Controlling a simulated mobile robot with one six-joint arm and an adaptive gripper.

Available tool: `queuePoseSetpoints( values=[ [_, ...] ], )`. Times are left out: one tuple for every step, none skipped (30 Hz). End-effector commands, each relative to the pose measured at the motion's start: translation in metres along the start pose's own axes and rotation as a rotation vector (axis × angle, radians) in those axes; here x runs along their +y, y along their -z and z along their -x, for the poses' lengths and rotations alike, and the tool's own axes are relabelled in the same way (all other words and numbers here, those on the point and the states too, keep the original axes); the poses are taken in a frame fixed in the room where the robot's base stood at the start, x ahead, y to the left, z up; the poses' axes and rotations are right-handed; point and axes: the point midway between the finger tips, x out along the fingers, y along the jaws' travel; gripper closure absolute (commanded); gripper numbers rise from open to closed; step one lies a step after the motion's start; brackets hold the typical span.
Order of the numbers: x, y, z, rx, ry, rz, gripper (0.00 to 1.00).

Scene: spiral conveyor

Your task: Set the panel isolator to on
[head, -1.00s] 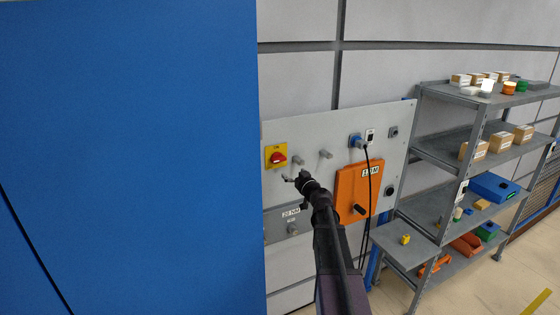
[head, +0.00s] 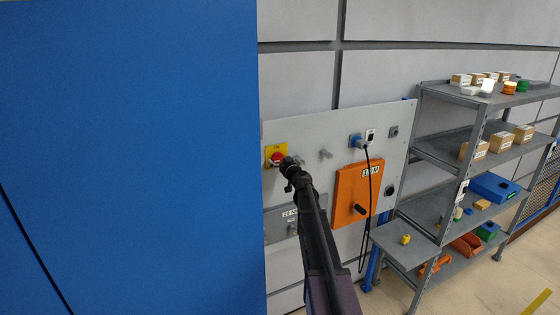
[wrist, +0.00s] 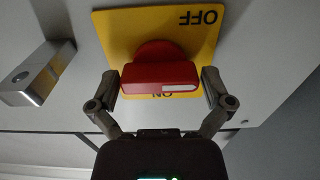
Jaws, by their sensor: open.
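The panel isolator is a red rotary handle (wrist: 160,76) on a yellow plate (wrist: 205,30) marked OFF and ON. The wrist view shows the plate upside down, with OFF at the top and ON partly hidden behind the handle. The handle's bar lies crosswise in that view, with a white mark near its right end. My gripper (wrist: 160,92) is open, with one finger beside each end of the bar; I cannot tell whether they touch it. In the head view the isolator (head: 277,158) is partly covered by my gripper (head: 285,165).
A metal peg (wrist: 38,75) stands out beside the plate. The grey panel (head: 340,130) also carries a blue plug (head: 356,141) with a hanging cable and an orange box (head: 355,185). A large blue surface (head: 130,150) fills the left. Shelving (head: 440,150) stands right.

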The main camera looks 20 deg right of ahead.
Motion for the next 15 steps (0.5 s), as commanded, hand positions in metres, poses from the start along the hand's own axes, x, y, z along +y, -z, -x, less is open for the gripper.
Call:
queuePoseSetpoints(
  values=[
    [0.0002, 0.0, -0.0022, 0.0, 0.0, 0.0, 0.0],
    [0.0002, 0.0, -0.0026, 0.0, 0.0, 0.0, 0.0],
    [0.0001, 0.0, -0.0029, 0.0, 0.0, 0.0, 0.0],
    [0.0001, 0.0, -0.003, 0.0, 0.0, 0.0, 0.0],
    [0.0001, 0.0, -0.003, 0.0, 0.0, 0.0, 0.0],
    [0.0001, 0.0, -0.0029, 0.0, 0.0, 0.0, 0.0],
    [0.0001, 0.0, -0.0028, 0.0, 0.0, 0.0, 0.0],
    [0.0001, 0.0, -0.0027, 0.0, 0.0, 0.0, 0.0],
    [0.0002, 0.0, -0.0027, 0.0, 0.0, 0.0, 0.0],
    [0.0002, 0.0, -0.0027, 0.0, 0.0, 0.0, 0.0],
    [0.0002, 0.0, -0.0026, 0.0, 0.0, 0.0, 0.0],
    [0.0002, 0.0, -0.0026, 0.0, 0.0, 0.0, 0.12],
    [0.0003, 0.0, -0.0026, 0.0, 0.0, 0.0, 0.21],
    [0.0003, 0.0, -0.0025, 0.0, 0.0, 0.0, 0.3],
    [0.0003, 0.0, -0.0026, 0.0, 0.0, 0.0, 0.42]
  ],
)
